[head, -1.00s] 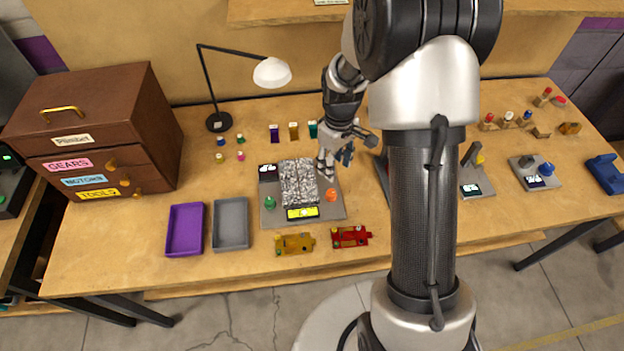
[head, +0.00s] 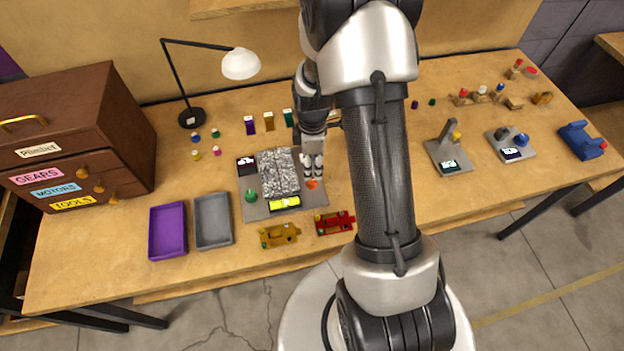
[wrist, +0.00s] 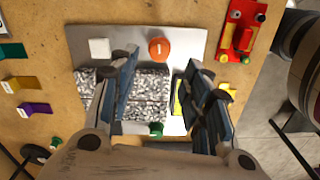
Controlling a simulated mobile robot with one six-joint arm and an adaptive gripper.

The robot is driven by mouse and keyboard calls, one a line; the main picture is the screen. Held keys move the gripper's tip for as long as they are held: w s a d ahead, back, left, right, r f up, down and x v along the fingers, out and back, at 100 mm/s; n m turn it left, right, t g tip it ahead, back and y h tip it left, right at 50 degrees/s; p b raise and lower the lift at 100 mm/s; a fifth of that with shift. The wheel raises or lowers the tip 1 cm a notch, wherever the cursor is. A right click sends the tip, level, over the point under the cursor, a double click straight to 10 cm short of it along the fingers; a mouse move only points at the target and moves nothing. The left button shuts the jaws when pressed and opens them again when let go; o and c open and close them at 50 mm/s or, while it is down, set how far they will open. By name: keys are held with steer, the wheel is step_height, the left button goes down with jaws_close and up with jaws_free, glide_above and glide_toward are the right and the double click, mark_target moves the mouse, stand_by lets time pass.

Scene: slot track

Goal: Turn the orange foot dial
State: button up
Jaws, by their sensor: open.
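The orange foot dial (wrist: 161,49) is a round knob on a grey plate (wrist: 190,37), at the top middle of the wrist view. In the head view the orange dial (head: 311,184) shows at the right side of the plate, just below my gripper's fingertips. My gripper (wrist: 158,82) is open and empty, its two fingers apart above the plate. In the wrist view the dial lies between and beyond the fingertips, and I see no contact. A speckled grey block (head: 280,172) sits in the middle of the plate, with a green knob (head: 250,196) at its left.
A yellow display (head: 285,203) is on the plate's front edge. Yellow (head: 279,235) and red (head: 335,223) toy-like pieces lie in front of it. Purple (head: 168,232) and grey (head: 213,221) trays lie to the left. A lamp (head: 241,64) stands behind.

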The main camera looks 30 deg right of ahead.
mark_target(312, 182)
step_height(312, 182, down, 8)
steer(key=shift+r+b, duration=0.15)
steer(key=shift+b, duration=0.7)
steer(key=shift+c, duration=0.3)
jaws_close()
steer(key=shift+m, duration=3)
